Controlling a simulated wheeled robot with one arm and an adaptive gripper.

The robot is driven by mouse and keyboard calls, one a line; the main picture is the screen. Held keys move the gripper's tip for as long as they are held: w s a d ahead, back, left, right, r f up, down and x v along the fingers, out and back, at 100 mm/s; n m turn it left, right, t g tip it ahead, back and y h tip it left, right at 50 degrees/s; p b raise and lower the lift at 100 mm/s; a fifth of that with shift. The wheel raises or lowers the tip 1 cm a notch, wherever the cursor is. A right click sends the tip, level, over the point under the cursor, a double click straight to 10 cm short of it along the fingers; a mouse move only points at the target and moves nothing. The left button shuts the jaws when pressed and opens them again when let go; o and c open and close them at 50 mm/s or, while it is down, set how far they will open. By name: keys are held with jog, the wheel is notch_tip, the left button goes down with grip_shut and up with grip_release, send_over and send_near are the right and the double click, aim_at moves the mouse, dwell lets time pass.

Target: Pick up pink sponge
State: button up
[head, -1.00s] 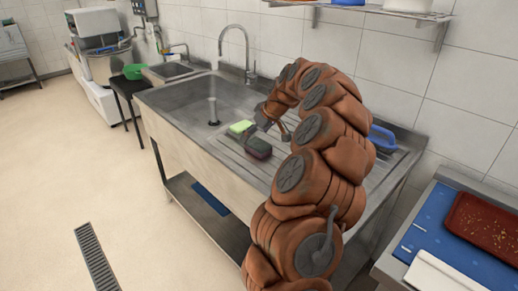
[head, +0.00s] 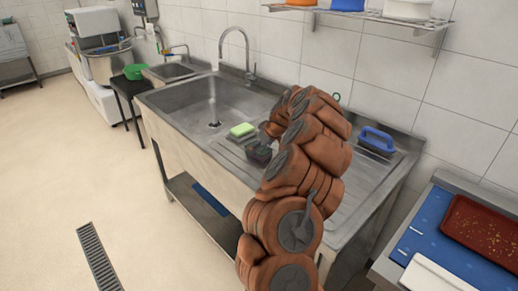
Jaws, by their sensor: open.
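No sponge that looks pink shows in the head view. A pale green sponge (head: 242,130) lies on the sink's ledge, between the basin and the ribbed drainboard. A small dark block, its colour unclear, lies just in front of it on the drainboard. My gripper (head: 262,146) is low over this dark block, with its jaws open. It is small and dark, partly hidden by my arm and hard to tell from the block. I cannot tell whether they touch.
The steel basin (head: 195,106) opens to the left. A blue-handled brush (head: 376,139) lies at the drainboard's back right. A wall shelf (head: 350,14) with containers hangs above. A red tray (head: 487,224) and blue board stand on the right counter.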

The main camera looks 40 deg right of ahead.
jog(key=shift+w+f, duration=0.25)
jog(key=shift+f, duration=0.2)
jog(key=c, duration=0.9)
jog(key=shift+o, duration=0.2)
jog(key=shift+d+r+b, duration=0.1)
jog(key=shift+r+b, duration=0.75)
jog(key=shift+r, duration=0.8)
jog(key=shift+s+r, duration=0.1)
jog(key=shift+r, duration=0.05)
jog(key=shift+s+a+r+b, duration=0.25)
jog(key=shift+s+a+b, duration=0.5)
jog(key=shift+s+a, duration=1.15)
jog(key=shift+s+a+r+b, duration=0.25)
jog(key=shift+s+a+b, duration=0.5)
jog(key=shift+s+a, duration=1.05)
jog(key=shift+s+a+r+b, duration=0.25)
jog(key=shift+s+a+b, duration=0.75)
jog(key=shift+s, duration=1.55)
jog(key=shift+a, duration=0.25)
